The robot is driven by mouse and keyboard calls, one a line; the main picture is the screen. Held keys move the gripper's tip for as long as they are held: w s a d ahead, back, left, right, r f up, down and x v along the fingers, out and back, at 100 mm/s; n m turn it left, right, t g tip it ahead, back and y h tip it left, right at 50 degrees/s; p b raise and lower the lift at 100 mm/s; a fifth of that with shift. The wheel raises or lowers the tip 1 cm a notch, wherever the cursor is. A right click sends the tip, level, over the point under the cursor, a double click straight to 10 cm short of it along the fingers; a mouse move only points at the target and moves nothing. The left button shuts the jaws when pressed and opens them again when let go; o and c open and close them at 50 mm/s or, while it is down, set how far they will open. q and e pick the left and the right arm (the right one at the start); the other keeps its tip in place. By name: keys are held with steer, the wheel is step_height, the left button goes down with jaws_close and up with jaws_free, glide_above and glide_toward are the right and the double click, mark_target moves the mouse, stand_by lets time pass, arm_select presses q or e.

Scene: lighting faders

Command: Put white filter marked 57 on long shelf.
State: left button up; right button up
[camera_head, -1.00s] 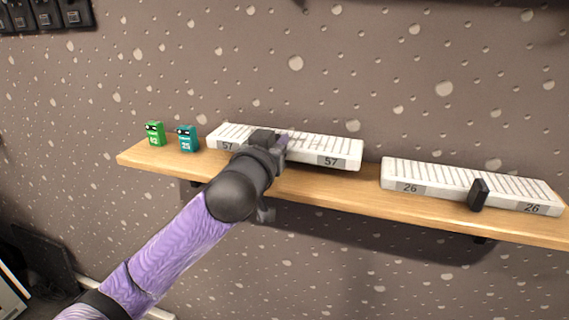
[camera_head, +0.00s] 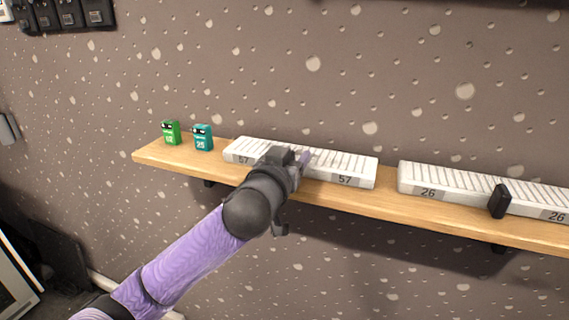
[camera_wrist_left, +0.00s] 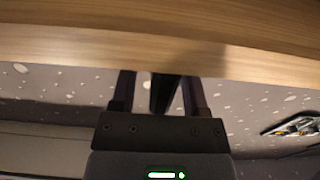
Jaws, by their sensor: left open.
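A long white bar marked 57 at both ends (camera_head: 352,170) lies on the wooden shelf (camera_head: 385,205) in the head view, with stripes along its top. My left gripper (camera_head: 301,158) is in front of the bar's middle and hides part of it, including any slider there. It is open. In the left wrist view its two fingers (camera_wrist_left: 160,88) reach toward the shelf board (camera_wrist_left: 150,45), with a dark upright piece between them that I cannot identify for sure. I cannot tell whether the gripper touches anything. My right gripper is not in view.
A second white bar marked 26 (camera_head: 455,184) with a black slider (camera_head: 499,201) lies farther right on the shelf. A green block (camera_head: 171,133) and a teal block marked 25 (camera_head: 203,138) stand at the left end. The speckled wall rises behind.

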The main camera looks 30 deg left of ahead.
arm_select(q)
steer(key=p+v, duration=0.6)
steer(key=v, duration=0.6)
step_height(320, 180, down, 15)
steer(key=w+a+m+g, duration=0.1)
steer(key=a+g, duration=0.1)
steer(key=g, duration=0.2)
steer(key=s+d+f+m+g+h, duration=0.1)
steer(key=s+f+g, duration=0.25)
steer(key=f, duration=0.65)
steer(key=s+f+m+g+h, duration=0.15)
steer(key=s+f, duration=0.35)
steer(key=f, duration=0.6)
steer(key=s+d+f+g, duration=0.2)
steer(key=s+d+f, duration=0.1)
steer(key=s, duration=0.5)
steer(key=s+d+f+m+g+h, duration=0.1)
steer(key=s+d+f+g, duration=0.1)
steer(key=s+f, duration=0.4)
steer(key=s+d+f+m+g, duration=0.1)
steer(key=s+d+f+g, duration=0.2)
steer(key=s, duration=0.8)
step_height(320, 180, down, 2)
steer(key=shift+s+d+f+g+h+b, duration=0.25)
steer(key=shift+d+g+h+b, duration=0.05)
steer(key=shift+g+h+b, duration=0.1)
